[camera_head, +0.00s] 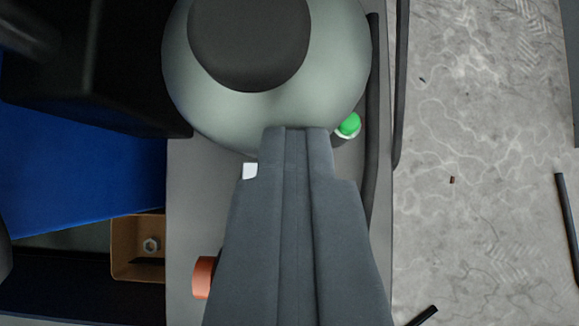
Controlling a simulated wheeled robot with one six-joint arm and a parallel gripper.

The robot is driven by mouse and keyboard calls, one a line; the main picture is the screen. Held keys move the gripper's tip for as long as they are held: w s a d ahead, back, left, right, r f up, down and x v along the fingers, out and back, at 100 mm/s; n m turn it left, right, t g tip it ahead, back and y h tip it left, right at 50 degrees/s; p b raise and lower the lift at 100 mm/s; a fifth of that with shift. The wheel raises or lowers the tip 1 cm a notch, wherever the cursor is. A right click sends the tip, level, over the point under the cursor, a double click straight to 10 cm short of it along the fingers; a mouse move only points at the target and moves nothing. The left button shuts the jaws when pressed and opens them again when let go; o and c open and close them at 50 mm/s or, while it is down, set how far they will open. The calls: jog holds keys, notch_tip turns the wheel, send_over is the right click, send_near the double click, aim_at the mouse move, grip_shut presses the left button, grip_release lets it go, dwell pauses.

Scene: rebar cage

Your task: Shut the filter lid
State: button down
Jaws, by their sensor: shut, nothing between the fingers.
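A large rounded grey-green body (335,75) with a dark round cap (250,40) on it fills the top middle. It looks like the filter and its lid, but I cannot tell which part is the lid or how far it stands open. My gripper (295,130) comes up from the bottom with its fingers shut together and empty. Its tips overlap the lower edge of the rounded body in the picture; I cannot tell whether they touch it. The gripper hides the surface below the body.
A green button (349,124) sits right of the fingertips, beside a dark bar (373,170). Left are an orange-red cylinder (202,278), a brown box with a nut (138,260), a blue panel (80,165) and a black block (100,70). Grey floor (480,120) with dark rods lies right.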

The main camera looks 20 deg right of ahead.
jog(key=s+a, duration=0.5)
jog(key=s, duration=0.3)
jog(key=s+a+r+n+t+y, duration=0.1)
jog(key=s+r, duration=0.4)
jog(key=r, duration=0.8)
jog(key=s+r+n+t, duration=0.1)
jog(key=s+r, duration=0.5)
jog(key=r, duration=0.6)
jog(key=s+a+r+t+y, duration=0.1)
jog(key=s+r, duration=0.4)
jog(key=r, duration=0.8)
jog(key=s+a+r+n+t, duration=0.1)
jog(key=s+r+t, duration=0.1)
jog(key=s+r, duration=0.6)
jog(key=s+r+n+t+y, duration=0.1)
jog(key=s+r+n+t, duration=0.1)
jog(key=s+r, duration=0.6)
jog(key=s+a+r+n+t+y, duration=0.1)
jog(key=s+r+t, duration=0.2)
jog(key=s+r, duration=0.5)
jog(key=shift+s+a+r+n+t, duration=0.15)
jog(key=shift+s+a+n+t, duration=0.2)
jog(key=shift+s, duration=4.4)
